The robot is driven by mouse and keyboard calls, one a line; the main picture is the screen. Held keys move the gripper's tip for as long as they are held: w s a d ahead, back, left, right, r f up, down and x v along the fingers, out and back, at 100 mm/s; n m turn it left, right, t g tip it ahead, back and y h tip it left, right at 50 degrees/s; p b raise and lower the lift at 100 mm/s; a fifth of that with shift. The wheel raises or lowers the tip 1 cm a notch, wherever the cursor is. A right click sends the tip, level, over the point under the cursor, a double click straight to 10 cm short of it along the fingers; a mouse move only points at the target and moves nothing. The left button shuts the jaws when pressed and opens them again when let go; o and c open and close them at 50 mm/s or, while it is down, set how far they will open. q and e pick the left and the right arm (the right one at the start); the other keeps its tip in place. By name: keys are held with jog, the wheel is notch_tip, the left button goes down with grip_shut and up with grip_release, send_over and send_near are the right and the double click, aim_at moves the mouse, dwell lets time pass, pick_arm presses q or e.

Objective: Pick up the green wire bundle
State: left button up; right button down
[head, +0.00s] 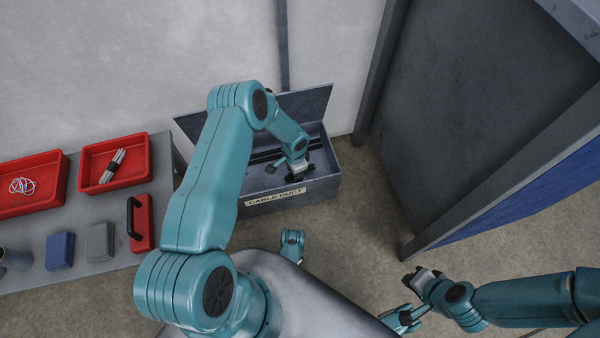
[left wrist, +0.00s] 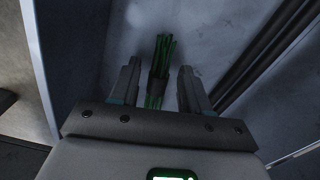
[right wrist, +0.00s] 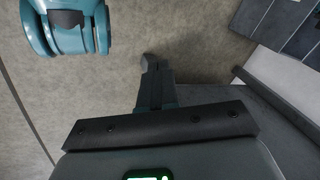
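The green wire bundle (left wrist: 165,50), with a dark band around its middle, lies inside the cable duct box (head: 262,208). My left gripper (head: 288,176) reaches down into the box. In the left wrist view the left gripper (left wrist: 160,72) is open, with one finger on each side of the bundle and a gap to both. The bundle cannot be made out in the head view, where my arm and gripper cover part of the box. My right gripper (head: 412,278) is low at the right, away from the box. Its fingers (right wrist: 152,62) are together and empty.
The box's lid stands open, and dark rods (left wrist: 265,55) lie in it beside the bundle. A large dark cabinet (head: 470,110) stands at the right.

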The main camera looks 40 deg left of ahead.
pick_arm(q)
grip_shut()
